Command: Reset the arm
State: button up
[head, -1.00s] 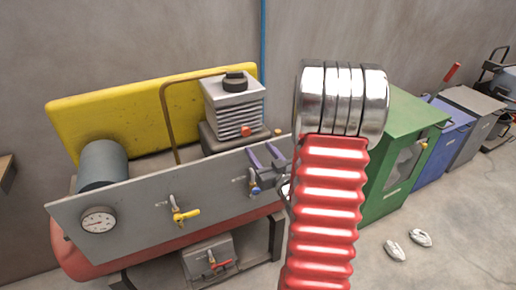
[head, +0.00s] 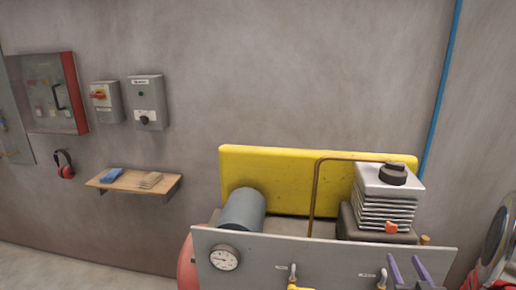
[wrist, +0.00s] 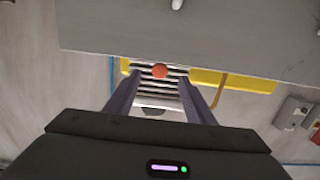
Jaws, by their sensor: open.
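My gripper (head: 408,271) shows at the bottom right of the head view, its two purple fingers pointing up in front of the grey panel (head: 325,255). It is open, and nothing shows between the fingers. In the wrist view both fingers of my gripper (wrist: 160,84) are spread. Beyond them are the grey finned block (wrist: 160,98) and its orange-red knob (wrist: 160,71). Part of my arm shows at the right edge of the head view.
The panel carries a round gauge (head: 224,258) and small valve fittings. Behind it are a grey cylinder (head: 243,210), a yellow guard (head: 285,180) and a brown pipe (head: 313,200). A wooden shelf (head: 130,181) and switch boxes (head: 146,103) are on the left wall.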

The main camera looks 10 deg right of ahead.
jog(key=s+d+f+m+g, duration=0.1)
jog(key=s+f+g, duration=0.15)
jog(key=f, duration=0.25)
jog(key=s+d+f+g, duration=0.2)
jog(key=f+g, duration=0.1)
jog(key=f, duration=0.2)
jog(key=s+a+f+m+g, duration=0.1)
jog(key=s+a+g, duration=0.2)
jog(key=s+g, duration=0.2)
jog(key=s+a+r+n+y, duration=0.1)
jog(key=s+a+r, duration=0.2)
jog(key=a+r, duration=0.4)
jog(key=s+a+r+n+y, duration=0.2)
jog(key=a+r, duration=0.5)
jog(key=a, duration=0.7)
jog(key=s+a+r+n+y, duration=0.1)
jog(key=s+a+r, duration=0.3)
jog(key=a+r, duration=0.4)
jog(key=a+n, duration=0.1)
jog(key=a, duration=0.2)
jog(key=shift+g+y, duration=0.3)
jog(key=shift+g, duration=0.05)
jog(key=shift+c, duration=0.3)
